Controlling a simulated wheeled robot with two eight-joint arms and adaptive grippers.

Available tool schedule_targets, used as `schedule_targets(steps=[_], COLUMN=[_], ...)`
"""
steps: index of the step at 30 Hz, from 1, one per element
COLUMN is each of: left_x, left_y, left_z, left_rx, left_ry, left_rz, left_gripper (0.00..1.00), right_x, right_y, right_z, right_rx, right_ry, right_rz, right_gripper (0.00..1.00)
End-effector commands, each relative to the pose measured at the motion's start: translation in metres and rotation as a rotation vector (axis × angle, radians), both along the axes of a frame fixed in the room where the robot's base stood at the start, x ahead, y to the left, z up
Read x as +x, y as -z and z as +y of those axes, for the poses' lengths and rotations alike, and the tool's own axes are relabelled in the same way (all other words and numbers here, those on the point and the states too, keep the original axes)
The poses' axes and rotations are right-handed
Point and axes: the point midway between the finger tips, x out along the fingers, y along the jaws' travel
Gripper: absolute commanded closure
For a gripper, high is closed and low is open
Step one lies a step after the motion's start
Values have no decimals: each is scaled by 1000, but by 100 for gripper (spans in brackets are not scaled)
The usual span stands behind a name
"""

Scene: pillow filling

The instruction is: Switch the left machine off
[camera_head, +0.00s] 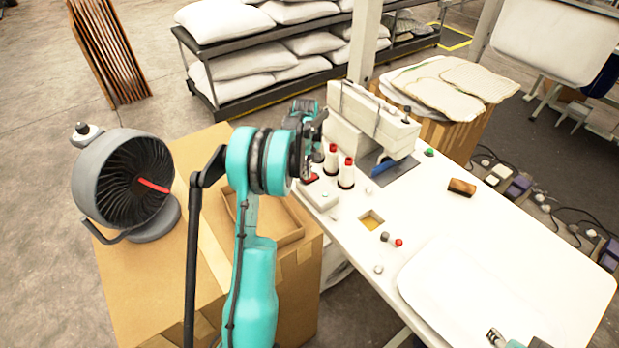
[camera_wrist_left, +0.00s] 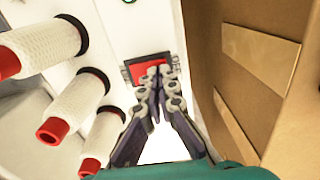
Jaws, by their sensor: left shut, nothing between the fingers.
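The left machine (camera_head: 372,125) is a white sewing machine on the white table. Its switch box (camera_head: 318,193) sits at the table's left edge, with a red switch (camera_head: 310,179) on it. The red switch also shows in the left wrist view (camera_wrist_left: 150,67), with lettering beside it that seems to read OFF. My left gripper (camera_head: 308,162) is shut and empty. Its fingertips (camera_wrist_left: 157,78) are at the red switch and overlap its lower edge; I cannot tell if they press it. My right gripper (camera_head: 498,339) only just shows at the bottom edge.
White thread spools with red tops (camera_head: 346,173) stand close beside the switch. A cardboard box (camera_head: 265,225) and a grey fan (camera_head: 130,180) are left of the table. A white pillow cover (camera_head: 455,285) and a brown brush (camera_head: 461,187) lie on the table.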

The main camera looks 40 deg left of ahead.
Motion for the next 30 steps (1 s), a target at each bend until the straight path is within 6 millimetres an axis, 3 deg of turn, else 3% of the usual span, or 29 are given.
schedule_targets(steps=[19, 30], left_x=[0, 0], left_y=[8, -18], left_z=[0, 0], left_rx=[0, 0], left_ry=[0, 0], left_rz=[0, 0], left_gripper=[100, 100], right_x=[0, 0], right_y=[6, -10], right_z=[0, 0], right_rx=[0, 0], right_ry=[0, 0], right_rz=[0, 0], right_gripper=[60, 60])
